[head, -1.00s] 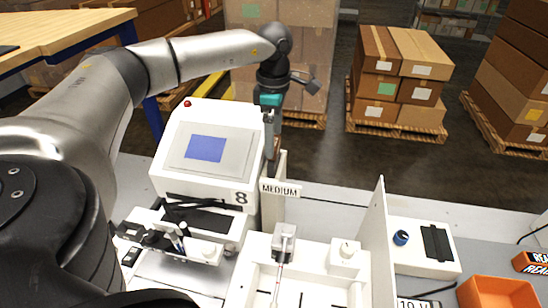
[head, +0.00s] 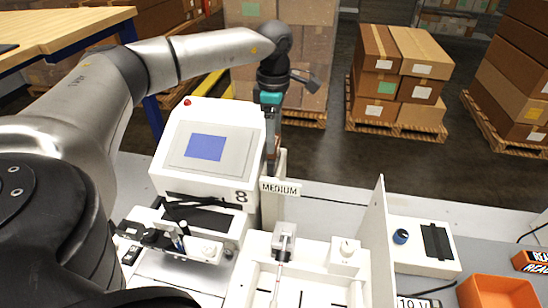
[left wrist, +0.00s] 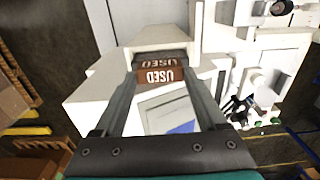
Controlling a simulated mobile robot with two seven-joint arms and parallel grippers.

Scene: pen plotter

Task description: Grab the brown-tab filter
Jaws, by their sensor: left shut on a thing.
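The brown tab of the filter (left wrist: 157,76), marked "USED", sits between the fingertips of my left gripper (left wrist: 160,84) in the left wrist view. The two fingers press on its sides, so the gripper is shut on it. In the head view my left gripper (head: 269,134) points down just behind and right of the white machine with the blue screen, above the "MEDIUM" label. A little brown shows between the fingers there. The filter's body below the tab cannot be made out. My right gripper is not in view.
The white machine (head: 212,146), marked 8, stands close left of the gripper. The "MEDIUM" label (head: 281,188) is on a white post just below. A white upright panel (head: 377,225) stands to the right, with an orange bin (head: 497,292) beyond. Open floor lies behind the bench.

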